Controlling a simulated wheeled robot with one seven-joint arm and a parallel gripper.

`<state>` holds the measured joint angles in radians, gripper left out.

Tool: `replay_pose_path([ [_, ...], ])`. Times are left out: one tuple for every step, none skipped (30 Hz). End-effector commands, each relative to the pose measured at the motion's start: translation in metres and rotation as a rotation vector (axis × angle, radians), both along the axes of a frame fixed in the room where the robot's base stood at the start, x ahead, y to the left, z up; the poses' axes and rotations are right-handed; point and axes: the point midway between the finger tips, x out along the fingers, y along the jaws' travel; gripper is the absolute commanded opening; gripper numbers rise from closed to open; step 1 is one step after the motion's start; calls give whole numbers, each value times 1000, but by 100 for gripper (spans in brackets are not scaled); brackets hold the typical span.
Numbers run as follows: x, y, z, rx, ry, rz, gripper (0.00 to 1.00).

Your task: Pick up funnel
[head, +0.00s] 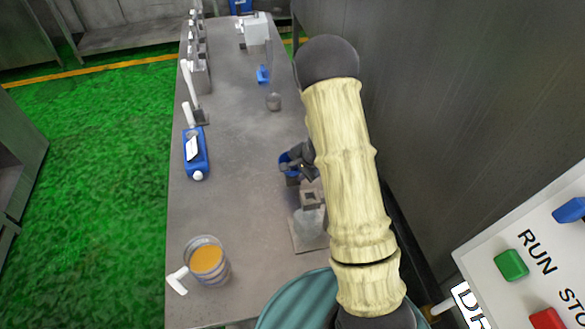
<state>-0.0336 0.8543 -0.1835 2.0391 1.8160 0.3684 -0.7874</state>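My gripper (298,168) is dark and sits low over the right side of the grey table, partly hidden behind my pale, ribbed arm. A small blue object (288,163) with a round rim, perhaps the funnel, is right at its fingers. It is too small and too covered to tell whether the fingers are around it or beside it, or whether they are shut. No other thing is clearly a funnel.
A grey wall is on the right. A button panel (530,260) is at lower right.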

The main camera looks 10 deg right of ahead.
Motion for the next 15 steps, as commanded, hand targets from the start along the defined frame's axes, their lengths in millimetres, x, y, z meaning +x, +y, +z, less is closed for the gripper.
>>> replay_pose_path([
  [0,1,0,0,0,1,29],
  [0,1,0,0,0,1,29],
  [0,1,0,0,0,2,29],
  [0,1,0,0,0,2,29],
  [0,1,0,0,0,2,29],
  [0,1,0,0,0,2,29],
  [0,1,0,0,0,2,29],
  [0,1,0,0,0,1,29],
  [0,1,0,0,0,1,29],
  [0,1,0,0,0,1,29],
  [0,1,0,0,0,1,23],
  [0,1,0,0,0,1,15],
  [0,1,0,0,0,1,9],
  [0,1,0,1,0,0,4],
  [0,0,0,1,0,0,0],
])
